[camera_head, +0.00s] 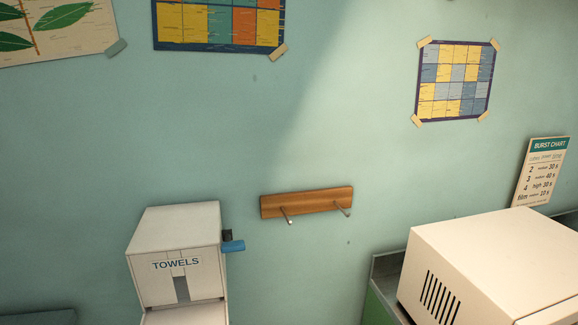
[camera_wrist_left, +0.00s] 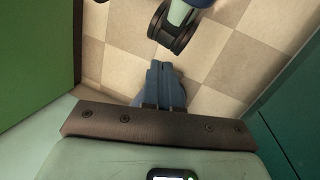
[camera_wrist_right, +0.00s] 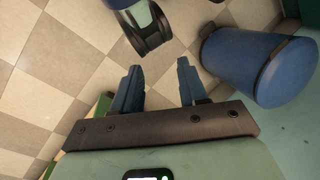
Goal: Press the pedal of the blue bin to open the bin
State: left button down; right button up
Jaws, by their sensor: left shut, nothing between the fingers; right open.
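The blue bin (camera_wrist_right: 255,75) is in the right wrist view, at the right, standing on the checkered floor with its rounded body and lid side showing. A dark piece (camera_wrist_right: 207,29) sticks out at its upper left edge; I cannot tell if it is the pedal. My right gripper (camera_wrist_right: 158,75) is open and empty, left of the bin and apart from it. My left gripper (camera_wrist_left: 165,70) is shut and empty, over the floor in the left wrist view. The bin shows in neither the head view nor, clearly, the left wrist view.
The head view shows a towel dispenser (camera_head: 178,250), a wooden peg rail (camera_head: 306,202) and a white box-like appliance (camera_head: 490,270) by the wall. A green panel (camera_wrist_left: 35,45) stands left of my left gripper, a teal one (camera_wrist_left: 290,110) right. Open floor (camera_wrist_right: 60,60) lies left of the right gripper.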

pick_arm(q)
jog(key=shift+g, duration=0.4)
jog(key=r, duration=0.1)
jog(key=r+p, duration=0.2)
jog(key=r, duration=0.1)
jog(key=shift+s+d, duration=0.35)
jog(key=shift+d, duration=0.05)
pick_arm(e)
jog(key=shift+g, duration=0.4)
jog(key=r, duration=0.4)
jog(key=shift+s+a, duration=0.35)
jog(key=shift+a, duration=0.05)
